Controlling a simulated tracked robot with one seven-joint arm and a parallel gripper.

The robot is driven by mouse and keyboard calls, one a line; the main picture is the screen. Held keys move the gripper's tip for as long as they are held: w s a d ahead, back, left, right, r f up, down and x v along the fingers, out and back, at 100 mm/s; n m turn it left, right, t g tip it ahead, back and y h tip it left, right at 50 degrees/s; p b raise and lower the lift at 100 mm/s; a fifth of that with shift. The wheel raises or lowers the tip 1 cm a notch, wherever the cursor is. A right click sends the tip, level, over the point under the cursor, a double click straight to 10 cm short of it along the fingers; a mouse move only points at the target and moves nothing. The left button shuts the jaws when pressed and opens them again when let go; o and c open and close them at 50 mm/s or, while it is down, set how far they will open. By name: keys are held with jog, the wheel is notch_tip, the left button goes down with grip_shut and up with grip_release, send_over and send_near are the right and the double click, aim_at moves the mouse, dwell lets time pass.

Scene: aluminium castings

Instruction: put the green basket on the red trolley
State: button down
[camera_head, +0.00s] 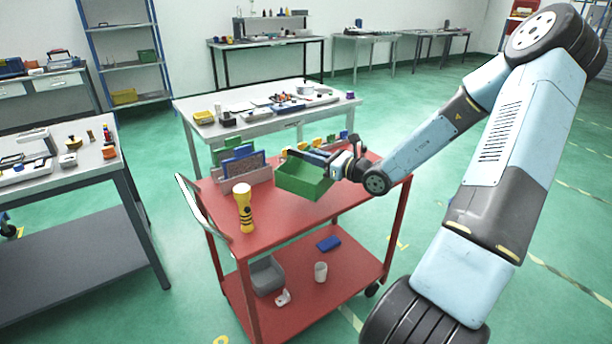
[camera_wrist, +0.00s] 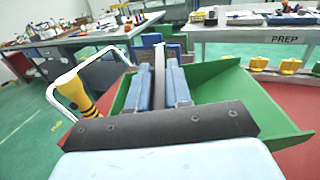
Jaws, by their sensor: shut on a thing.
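The green basket (camera_head: 303,180) is at the top deck of the red trolley (camera_head: 290,217), right of the middle, in the head view. I cannot tell whether its bottom touches the deck. My gripper (camera_head: 318,156) reaches in from the right and is shut on the basket's wall or rim. In the wrist view the green basket (camera_wrist: 225,80) spreads on both sides of my gripper (camera_wrist: 159,75), whose blue-grey fingers close around a thin upright part. The fingers and wrist hide part of the basket. The red trolley deck (camera_wrist: 300,155) shows at the lower right of the wrist view.
A yellow-black flashlight (camera_head: 244,208) stands upright at the trolley's left front, near its pale handle (camera_head: 200,215). A divided rack (camera_head: 243,170) with blue and green parts stands left of the basket. The lower shelf holds a grey bin (camera_head: 267,276), white cup (camera_head: 320,271) and blue block (camera_head: 328,243).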

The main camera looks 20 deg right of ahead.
aim_at(290, 161)
jog(key=shift+w+a+f, duration=0.35)
jog(key=shift+w+f, duration=0.2)
jog(key=shift+f, duration=0.2)
jog(key=shift+w+a+f, duration=0.35)
jog(key=shift+w+f, duration=0.2)
jog(key=shift+f, duration=0.25)
jog(key=shift+w+a+f, duration=0.35)
jog(key=shift+w+f, duration=0.2)
jog(key=shift+f, duration=1.8)
jog(key=c, duration=1.1)
grip_release()
jog(key=shift+f, duration=0.1)
jog(key=shift+o, duration=0.2)
